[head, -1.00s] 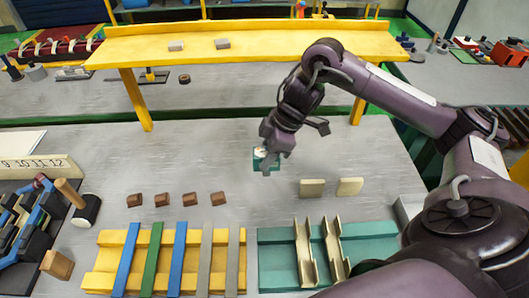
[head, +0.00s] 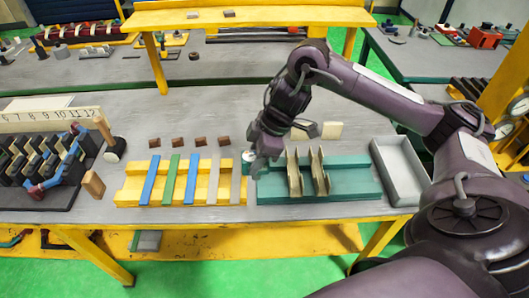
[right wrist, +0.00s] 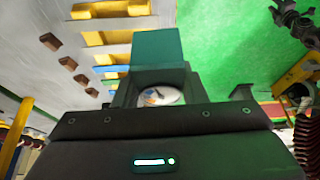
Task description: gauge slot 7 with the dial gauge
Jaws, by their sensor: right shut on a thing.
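The dial gauge, a teal block with a round white face, is held in my right gripper (head: 258,168). In the right wrist view the gauge's dial (right wrist: 160,96) faces me between the dark fingers, its needle visible but its scale too small to read. In the head view the gauge (head: 247,158) is mostly hidden by the gripper, which hangs between the yellow rack and the teal rack. The dark slotted stator (head: 60,200) stands at the far left, well apart from the gripper, with a numbered strip (head: 40,118) behind it. I cannot tell slot 7 apart. My left gripper is not in view.
A yellow rack (head: 125,190) holds blue, green and grey strips. A teal rack (head: 352,188) holds two cream channel pieces (head: 319,170). Several brown blocks (head: 178,143) lie behind. A mallet (head: 106,137) and a wooden block (head: 94,184) stand beside the stator. A grey tray (head: 398,170) is at right.

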